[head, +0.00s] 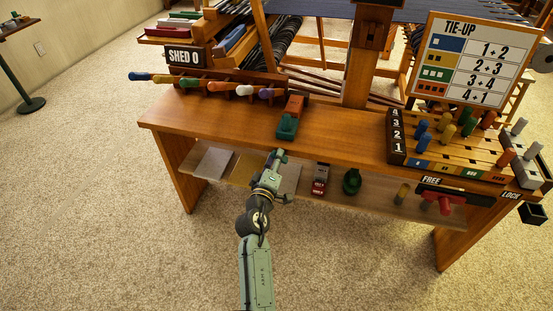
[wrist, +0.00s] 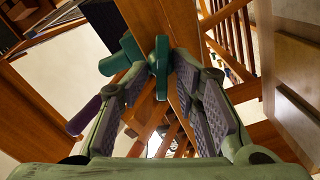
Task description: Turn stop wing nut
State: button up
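In the wrist view, a teal wing nut (wrist: 161,55) stands between my fingertips, with its upright wing in the gap. A second rounded teal part (wrist: 122,58) lies just left of it. My gripper (wrist: 161,78) looks partly open around the wing, and I see no clear contact with either pad. In the head view, my gripper (head: 277,158) is at the front edge of the wooden bench. A teal piece (head: 287,127) with an orange-red block behind it sits on the bench top just beyond. The wing nut is hard to tell from my fingertips in the head view.
The wooden bench (head: 340,140) has a lower shelf with a red item (head: 320,178) and a dark green item (head: 352,182). Coloured handles (head: 215,87) stand at left, a peg board (head: 450,150) at right. Carpet in front is clear.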

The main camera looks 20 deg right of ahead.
jog(key=v, duration=0.7)
jog(key=shift+s+a, duration=0.15)
jog(key=shift+s, duration=0.1)
dwell(0.4)
